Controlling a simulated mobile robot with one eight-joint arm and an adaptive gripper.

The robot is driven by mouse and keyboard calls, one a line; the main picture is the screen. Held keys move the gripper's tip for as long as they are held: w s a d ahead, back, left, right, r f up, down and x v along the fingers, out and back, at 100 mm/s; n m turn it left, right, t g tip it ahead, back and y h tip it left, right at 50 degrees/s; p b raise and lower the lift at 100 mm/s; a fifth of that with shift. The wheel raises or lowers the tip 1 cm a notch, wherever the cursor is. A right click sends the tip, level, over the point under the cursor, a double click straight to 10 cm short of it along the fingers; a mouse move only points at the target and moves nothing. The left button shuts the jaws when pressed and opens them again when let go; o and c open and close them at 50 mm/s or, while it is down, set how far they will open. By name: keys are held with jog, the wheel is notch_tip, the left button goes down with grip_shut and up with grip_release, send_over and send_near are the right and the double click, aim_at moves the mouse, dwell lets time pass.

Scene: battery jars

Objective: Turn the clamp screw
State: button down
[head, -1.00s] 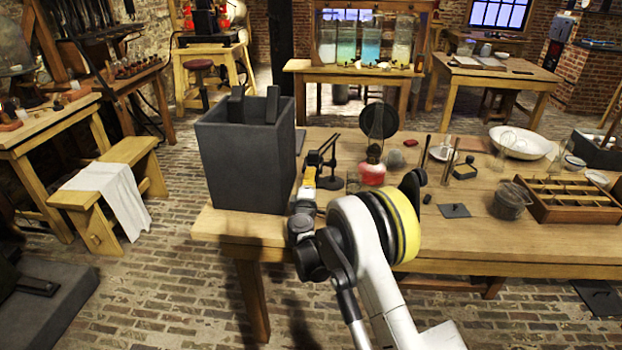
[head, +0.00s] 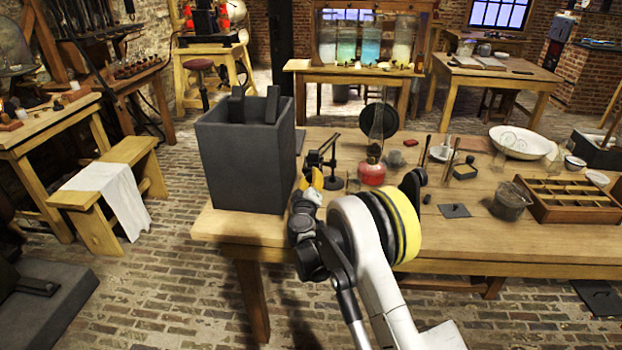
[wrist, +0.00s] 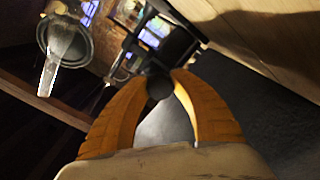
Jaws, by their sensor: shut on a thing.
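In the wrist view the two orange fingers of my gripper (wrist: 160,92) close around a small dark round knob (wrist: 160,86), which looks like the clamp screw. In the head view my gripper (head: 313,178) is at the table's left end, right beside the grey box and against the black clamp stand (head: 332,162). The arm partly hides the fingers there, and the screw itself cannot be made out in that view.
The tall grey box (head: 245,160) stands close on the left. A red-based lamp (head: 371,172) stands just right of the clamp stand. A wire basket (head: 508,203) and a compartment tray (head: 570,213) are farther right.

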jog(key=shift+a, duration=0.1)
dwell(0.4)
jog(key=c, duration=1.1)
grip_release()
jog(key=shift+o, duration=0.2)
jog(key=s, duration=1.2)
jog(key=shift+a, duration=0.15)
